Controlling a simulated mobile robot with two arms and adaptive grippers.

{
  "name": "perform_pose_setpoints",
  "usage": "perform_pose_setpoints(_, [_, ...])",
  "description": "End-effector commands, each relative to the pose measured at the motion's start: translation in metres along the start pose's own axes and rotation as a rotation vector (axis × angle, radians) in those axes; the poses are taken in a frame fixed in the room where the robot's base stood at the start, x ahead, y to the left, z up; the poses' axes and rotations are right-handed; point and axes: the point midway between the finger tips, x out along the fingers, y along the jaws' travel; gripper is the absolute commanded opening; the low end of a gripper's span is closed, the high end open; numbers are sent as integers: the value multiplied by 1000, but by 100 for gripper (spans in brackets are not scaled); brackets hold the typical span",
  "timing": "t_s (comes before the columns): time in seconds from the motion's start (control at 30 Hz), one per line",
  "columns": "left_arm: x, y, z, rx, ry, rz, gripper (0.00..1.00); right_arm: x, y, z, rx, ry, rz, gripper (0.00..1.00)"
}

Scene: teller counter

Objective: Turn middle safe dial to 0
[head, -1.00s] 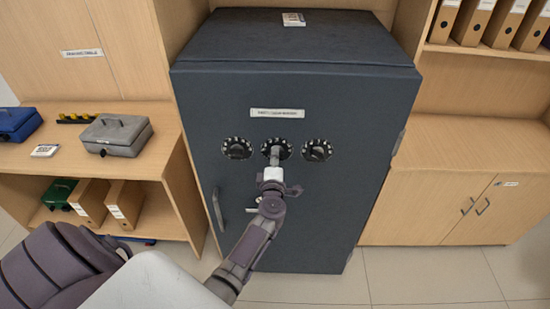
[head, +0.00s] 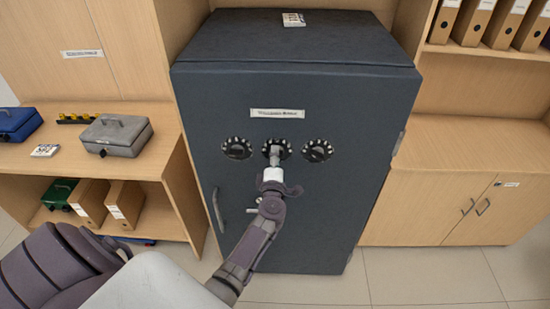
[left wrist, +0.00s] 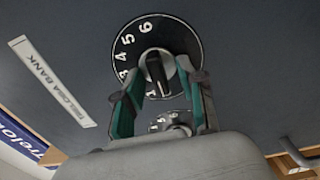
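The dark safe (head: 340,190) has three black dials in a row under a white label (head: 277,114). The middle dial (head: 268,146) is partly covered by my left gripper (head: 275,154), which reaches it from below. In the left wrist view a black dial (left wrist: 125,62) with white digits, including 4, 5 and 6, fills the top. The left gripper's two green-padded fingers (left wrist: 161,80) stand apart on either side of its raised knob (left wrist: 156,67). Gaps seem to show beside the knob; firm contact is not visible. The dial's reading is unclear. My right gripper is out of view.
The left dial (head: 237,149) and right dial (head: 317,151) sit close on both sides. The safe's handle (head: 217,209) is at lower left. A grey cash box (head: 115,135) stands on the left shelf, and a cabinet (head: 430,205) is at right.

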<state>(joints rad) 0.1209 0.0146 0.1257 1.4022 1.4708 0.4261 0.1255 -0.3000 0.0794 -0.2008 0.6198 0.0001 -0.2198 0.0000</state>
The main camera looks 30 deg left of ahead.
Motion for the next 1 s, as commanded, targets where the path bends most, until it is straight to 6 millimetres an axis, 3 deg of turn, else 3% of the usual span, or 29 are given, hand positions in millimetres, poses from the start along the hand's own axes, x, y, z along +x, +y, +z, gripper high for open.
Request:
perform_pose_setpoints(0.17, [-12, -1, 0, -1, -1, -1, 40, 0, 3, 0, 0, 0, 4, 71])
perform_pose_setpoints(0.63, [-103, -1, 0, 0, -1, -3, 40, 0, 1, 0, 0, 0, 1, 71])
perform_pose_setpoints(0.8, [-118, 0, 0, 0, 0, -1, 40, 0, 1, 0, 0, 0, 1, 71])
perform_pose_setpoints(1.0, [-121, 0, 0, -1, 0, -1, 40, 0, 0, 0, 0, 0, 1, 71])
